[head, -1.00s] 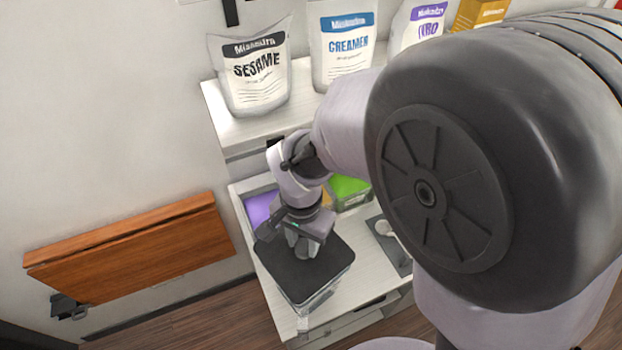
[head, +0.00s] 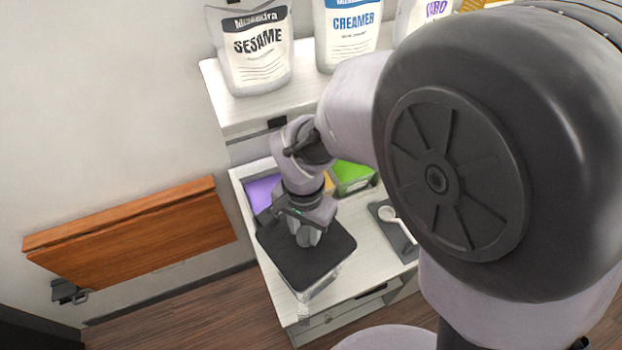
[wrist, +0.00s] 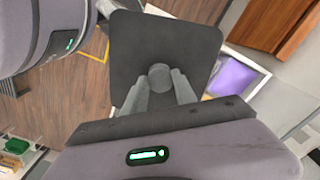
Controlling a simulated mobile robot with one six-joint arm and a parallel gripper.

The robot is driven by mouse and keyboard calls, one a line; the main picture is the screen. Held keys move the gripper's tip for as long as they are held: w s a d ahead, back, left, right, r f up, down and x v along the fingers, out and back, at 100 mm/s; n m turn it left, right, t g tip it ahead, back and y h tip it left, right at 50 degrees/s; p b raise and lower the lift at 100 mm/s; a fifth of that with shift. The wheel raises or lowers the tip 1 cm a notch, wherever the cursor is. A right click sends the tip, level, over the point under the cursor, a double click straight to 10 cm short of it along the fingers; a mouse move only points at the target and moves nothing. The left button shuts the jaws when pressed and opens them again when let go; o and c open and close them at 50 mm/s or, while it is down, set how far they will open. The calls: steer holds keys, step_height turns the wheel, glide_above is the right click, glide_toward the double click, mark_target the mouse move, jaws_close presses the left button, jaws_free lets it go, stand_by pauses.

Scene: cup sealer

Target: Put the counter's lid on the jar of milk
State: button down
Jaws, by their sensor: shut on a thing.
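The lid is a dark grey square plate (head: 290,262) with a round knob on top. My gripper (head: 307,238) is shut on the knob from above. In the wrist view the knob (wrist: 160,76) sits between the two fingertips and the lid (wrist: 162,40) looks level. Under the lid in the head view is a clear-walled jar (head: 318,293), near the counter's front left. The lid covers its top, so its contents are hidden. I cannot tell whether the lid touches the rim.
On the white counter (head: 352,290), a purple-filled tub (head: 260,192) and a green one (head: 352,176) stand behind. A dark tray with a white spoon (head: 397,222) lies right. A shelf with bags (head: 258,50) is above. A wooden folding panel (head: 135,232) is on the left wall.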

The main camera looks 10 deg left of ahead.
steer(key=shift+f, duration=0.1)
steer(key=shift+f+b, duration=0.45)
steer(key=shift+b, duration=0.15)
steer(key=shift+f+b, duration=0.3)
steer(key=shift+b, duration=0.1)
stand_by(0.4)
steer(key=c, duration=0.9)
jaws_free()
steer(key=o, duration=0.5)
steer(key=shift+c, duration=0.2)
